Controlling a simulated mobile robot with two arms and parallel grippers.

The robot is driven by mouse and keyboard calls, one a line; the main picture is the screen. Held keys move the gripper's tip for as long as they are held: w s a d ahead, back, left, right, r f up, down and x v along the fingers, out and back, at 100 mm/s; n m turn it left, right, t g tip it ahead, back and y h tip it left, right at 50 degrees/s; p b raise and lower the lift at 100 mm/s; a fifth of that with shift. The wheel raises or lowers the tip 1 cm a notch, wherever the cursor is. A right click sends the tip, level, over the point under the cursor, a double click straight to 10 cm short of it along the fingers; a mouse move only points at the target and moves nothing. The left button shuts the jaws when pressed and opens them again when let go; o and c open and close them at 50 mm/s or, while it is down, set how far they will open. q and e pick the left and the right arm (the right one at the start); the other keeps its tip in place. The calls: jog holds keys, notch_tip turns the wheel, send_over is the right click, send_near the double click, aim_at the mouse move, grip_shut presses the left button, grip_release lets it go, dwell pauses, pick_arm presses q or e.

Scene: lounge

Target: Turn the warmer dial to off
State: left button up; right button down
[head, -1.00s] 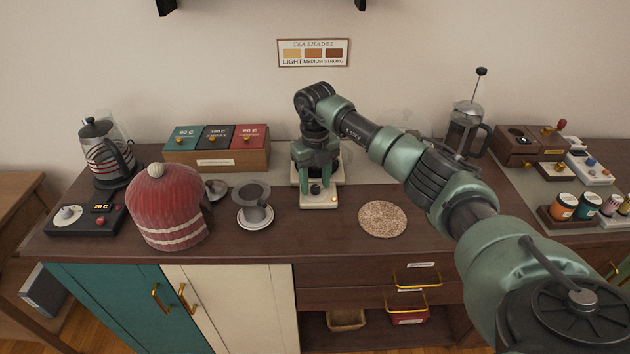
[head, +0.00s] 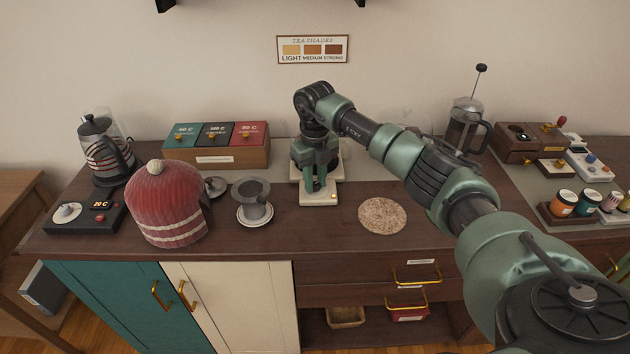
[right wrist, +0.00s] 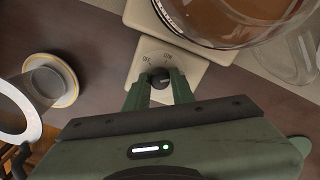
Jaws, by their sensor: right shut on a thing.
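The cream warmer (head: 308,200) stands on the counter at the middle in the head view, with a small lit lamp on its front part. My right gripper (head: 320,186) points down over that front part and hides the dial there. In the right wrist view the dark dial (right wrist: 160,78) sits between the fingertips of my right gripper (right wrist: 160,90), which is shut on it. The markings OFF and LOW show on the cream plate behind the dial. A glass pot (right wrist: 245,18) with brown liquid rests on the warmer. My left gripper is not in view.
A grey dripper cup (head: 252,206) on a saucer and a red knitted cosy (head: 165,205) stand to the left. A round cork mat (head: 382,216) lies to the right. A wooden box with coloured lids (head: 228,158) is behind. A French press (head: 464,132) stands at the back right.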

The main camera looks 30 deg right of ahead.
jog(key=n+b, duration=0.1)
jog(key=n, duration=0.4)
jog(key=shift+b, duration=0.3)
jog(key=n+b, duration=0.1)
jog(key=n, duration=0.5)
jog(key=n+b, duration=0.1)
jog(key=n, duration=0.5)
jog(key=shift+r+n, duration=0.1)
jog(key=shift+n, duration=0.2)
jog(key=n, duration=0.5)
jog(key=shift+w+b, duration=0.1)
jog(key=shift+b, duration=0.2)
jog(key=shift+n, duration=0.3)
jog(key=c, duration=1.2)
grip_release()
